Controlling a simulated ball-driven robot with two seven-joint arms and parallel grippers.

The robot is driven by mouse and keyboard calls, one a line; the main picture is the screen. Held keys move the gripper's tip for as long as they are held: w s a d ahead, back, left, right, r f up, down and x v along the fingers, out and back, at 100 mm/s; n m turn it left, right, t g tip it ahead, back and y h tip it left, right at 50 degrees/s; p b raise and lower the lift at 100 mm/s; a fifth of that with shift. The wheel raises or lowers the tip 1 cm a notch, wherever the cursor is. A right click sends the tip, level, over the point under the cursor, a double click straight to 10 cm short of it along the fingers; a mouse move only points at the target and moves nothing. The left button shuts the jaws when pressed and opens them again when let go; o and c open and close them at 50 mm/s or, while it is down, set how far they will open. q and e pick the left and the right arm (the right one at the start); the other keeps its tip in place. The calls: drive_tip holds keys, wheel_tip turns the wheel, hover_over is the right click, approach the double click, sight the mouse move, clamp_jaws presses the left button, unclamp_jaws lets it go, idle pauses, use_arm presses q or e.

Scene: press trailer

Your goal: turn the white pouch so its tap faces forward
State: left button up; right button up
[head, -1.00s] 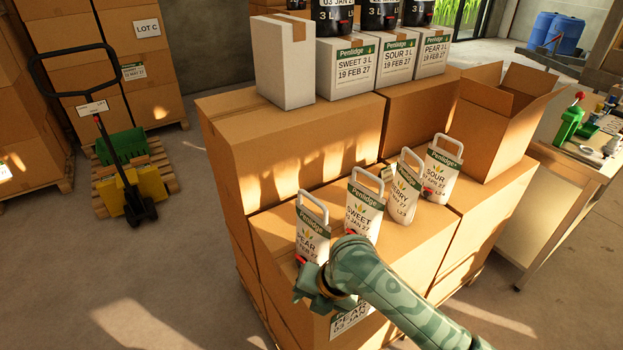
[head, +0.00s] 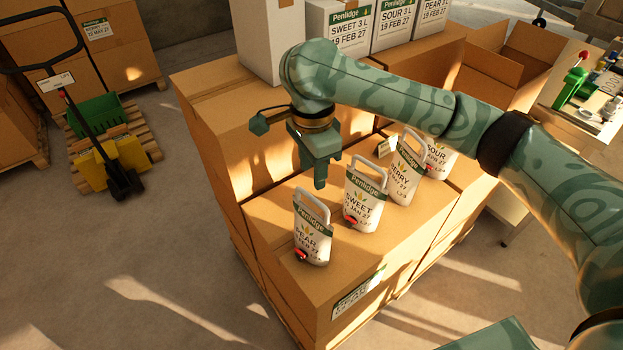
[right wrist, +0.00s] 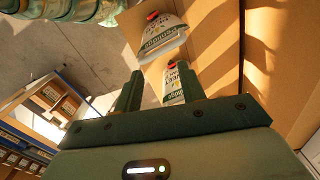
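White pouches stand in a row on the cardboard boxes: PEAR (head: 312,236), SWEET (head: 363,203), BERRY (head: 401,180) and SOUR (head: 438,158), partly behind my arm. Each has a loop handle on top. My right gripper (head: 319,184) hangs fingers-down above and behind the PEAR and SWEET pouches. My left gripper is out of view.
A higher box stack (head: 225,125) stands behind the row, bearing white cartons (head: 344,28). An open carton (head: 500,72) is at the right. A pallet truck (head: 118,175) stands at the left. The box top in front of the pouches is clear.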

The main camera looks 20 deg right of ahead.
sight(312, 196)
drive_tip(key=m+p, duration=0.2)
drive_tip(key=p, duration=0.5)
drive_tip(key=r+m+p, duration=0.1)
drive_tip(key=m+p, duration=0.1)
drive_tip(key=p, duration=0.5)
drive_tip(key=shift+m, duration=0.4)
drive_tip(key=shift+w+f+m, duration=0.1)
drive_tip(key=shift+f+m, duration=0.15)
drive_tip(key=shift+m, duration=0.65)
drive_tip(key=m, duration=0.2)
drive_tip(key=shift+f+m+p, duration=0.15)
drive_tip(key=shift+m+p, duration=0.15)
drive_tip(key=m, duration=0.4)
drive_tip(key=shift+p, duration=0.4)
drive_tip(key=shift+m, duration=0.8)
wheel_tip(312, 196, down, 9)
drive_tip(key=b, duration=0.8)
drive_tip(key=shift+f, duration=0.2)
drive_tip(key=shift+f+b, duration=0.4)
drive_tip(key=shift+f, duration=0.05)
clamp_jaws()
